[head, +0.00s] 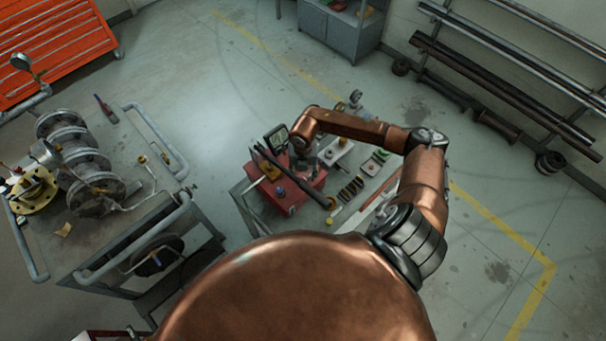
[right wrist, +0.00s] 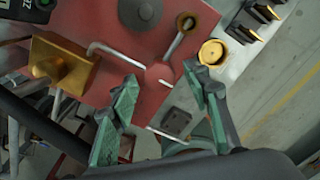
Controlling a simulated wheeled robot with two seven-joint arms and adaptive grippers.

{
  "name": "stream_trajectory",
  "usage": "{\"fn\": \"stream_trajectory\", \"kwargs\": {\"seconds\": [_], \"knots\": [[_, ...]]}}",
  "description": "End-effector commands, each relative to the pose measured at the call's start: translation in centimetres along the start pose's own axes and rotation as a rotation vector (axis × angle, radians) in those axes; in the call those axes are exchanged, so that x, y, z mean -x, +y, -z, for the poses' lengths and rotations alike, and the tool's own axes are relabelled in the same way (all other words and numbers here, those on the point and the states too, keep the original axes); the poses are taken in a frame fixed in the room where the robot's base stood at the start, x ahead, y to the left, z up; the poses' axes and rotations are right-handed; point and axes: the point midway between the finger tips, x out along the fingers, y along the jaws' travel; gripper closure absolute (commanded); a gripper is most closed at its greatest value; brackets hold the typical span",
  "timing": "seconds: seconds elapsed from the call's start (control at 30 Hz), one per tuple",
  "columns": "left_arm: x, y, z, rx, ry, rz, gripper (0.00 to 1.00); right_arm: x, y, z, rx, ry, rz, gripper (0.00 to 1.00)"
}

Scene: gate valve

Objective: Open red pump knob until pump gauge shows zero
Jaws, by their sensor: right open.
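The red pump (head: 290,195) sits on a cart in the middle of the head view, with a black lever across it. Its dark, square digital gauge (head: 276,138) stands at the back; the reading is too small to tell. In the right wrist view the red pump top (right wrist: 110,65) carries a grey round cap (right wrist: 140,13), a brass block (right wrist: 62,65) and thin metal rods. My left gripper is out of view.
Fittings and tools lie on the cart to the pump's right, including a brass ring (right wrist: 212,52). A bench (head: 110,235) with a flanged valve assembly stands at left. An orange tool chest (head: 50,45) is behind it. The floor beyond is mostly clear.

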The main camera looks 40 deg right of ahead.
Motion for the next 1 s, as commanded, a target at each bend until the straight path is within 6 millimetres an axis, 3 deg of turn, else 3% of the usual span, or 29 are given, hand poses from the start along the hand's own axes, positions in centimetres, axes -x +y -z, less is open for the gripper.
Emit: {"fn": "stream_trajectory", "kwargs": {"seconds": [0.07, 0.67, 1.0], "knots": [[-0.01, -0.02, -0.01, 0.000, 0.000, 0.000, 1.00, 0.00, 0.00, 0.01, 0.000, 0.000, 0.000, 0.56], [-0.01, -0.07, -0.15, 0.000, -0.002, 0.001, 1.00, 0.04, -0.01, 0.00, 0.000, 0.000, 0.000, 0.97], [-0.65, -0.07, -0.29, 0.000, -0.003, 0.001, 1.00, -0.07, -0.02, -0.04, 0.047, -0.001, 0.000, 0.98]]}}
